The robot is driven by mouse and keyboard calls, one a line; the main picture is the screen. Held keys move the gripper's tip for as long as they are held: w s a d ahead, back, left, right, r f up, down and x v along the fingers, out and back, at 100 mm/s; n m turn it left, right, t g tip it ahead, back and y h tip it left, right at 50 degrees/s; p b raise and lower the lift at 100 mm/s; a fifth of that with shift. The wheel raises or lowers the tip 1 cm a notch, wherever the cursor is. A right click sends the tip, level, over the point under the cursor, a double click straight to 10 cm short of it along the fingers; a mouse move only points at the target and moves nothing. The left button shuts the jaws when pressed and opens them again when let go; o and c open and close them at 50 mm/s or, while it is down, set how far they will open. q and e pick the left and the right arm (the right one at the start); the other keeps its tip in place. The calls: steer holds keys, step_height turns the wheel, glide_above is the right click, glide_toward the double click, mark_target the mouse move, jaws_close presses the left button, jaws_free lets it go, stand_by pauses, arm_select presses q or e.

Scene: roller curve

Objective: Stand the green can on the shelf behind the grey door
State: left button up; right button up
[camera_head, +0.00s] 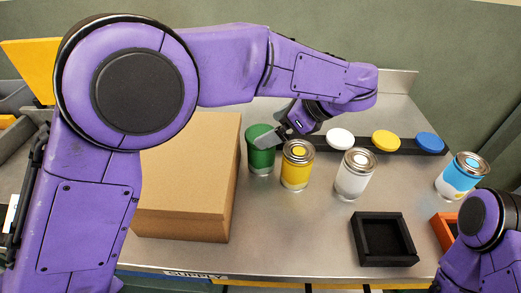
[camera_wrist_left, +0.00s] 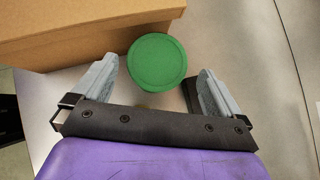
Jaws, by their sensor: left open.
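The green can (camera_head: 261,157) stands upright on the metal table beside the cardboard box. Its round green top also shows in the left wrist view (camera_wrist_left: 157,62). My left gripper (camera_head: 281,134) is open over the can's top. In the left wrist view its fingers (camera_wrist_left: 158,75) lie to either side of the green top, with a gap on both sides; I cannot tell how far down they reach. I cannot make out a grey door or a shelf behind it. My right arm shows at the lower right, but its gripper is not visible.
The cardboard box (camera_head: 187,185) stands close left of the can. A yellow can (camera_head: 297,171), white can (camera_head: 354,179) and blue-and-white can (camera_head: 459,180) stand to the right. A black strip (camera_head: 381,147) carries coloured discs. A black tray (camera_head: 361,253) lies in front.

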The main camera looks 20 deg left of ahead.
mark_target(261, 133)
arm_select(q)
steer(key=p+x, duration=0.1)
steer(key=x, duration=0.4)
steer(key=shift+s, duration=0.15)
steer(key=c, duration=1.3)
